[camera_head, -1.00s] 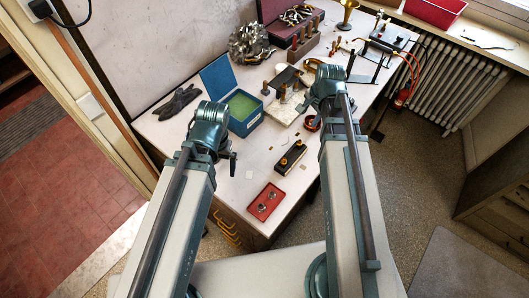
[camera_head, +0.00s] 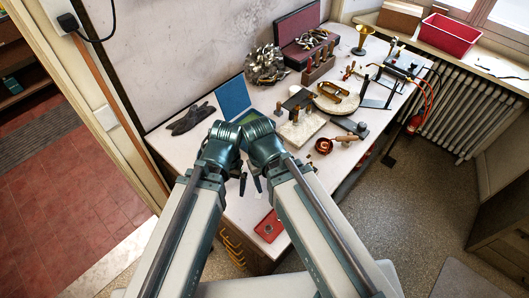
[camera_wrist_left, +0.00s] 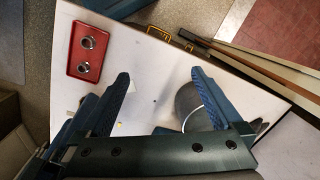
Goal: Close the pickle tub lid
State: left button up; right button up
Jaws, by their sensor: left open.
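The pickle tub is a blue box, mostly hidden behind my two wrists in the head view; a sliver of its green inside (camera_head: 246,117) shows above them. Its blue lid (camera_head: 233,97) stands raised at the tub's back edge, tilted back toward the wall. My left gripper (camera_head: 243,183) is at the near side of the tub, apart from the lid. In the left wrist view its two blue fingers (camera_wrist_left: 160,98) are spread over the white tabletop with nothing held between them. My right gripper is mostly hidden beside the left one, and its jaws do not show clearly.
A red tray (camera_head: 268,227) with small rings lies near the table's front edge; it also shows in the left wrist view (camera_wrist_left: 85,52). Dark gloves (camera_head: 191,118) lie left of the tub. A copper pan (camera_head: 324,145) and tools crowd the right side.

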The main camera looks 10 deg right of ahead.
aim_at(233, 97)
jog(key=j+z, duration=0.2)
jog(key=j, duration=0.65)
jog(key=j+z, duration=0.2)
jog(key=j, duration=0.2)
jog(key=j+z, duration=0.25)
jog(key=j, duration=0.2)
jog(key=k+j+z, duration=0.2)
jog(key=j, duration=0.2)
jog(key=j+z, duration=0.2)
jog(key=j, duration=0.2)
jog(key=k+j+z, duration=0.1)
jog(key=j+z, duration=0.15)
jog(key=j, duration=0.15)
jog(key=k+j+z, duration=0.2)
jog(key=j, duration=0.15)
jog(key=j+z, duration=0.2)
jog(key=j, duration=0.4)
jog(key=k+j+z, duration=0.2)
jog(key=j, duration=0.4)
jog(key=j+z, duration=0.2)
jog(key=j, duration=0.4)
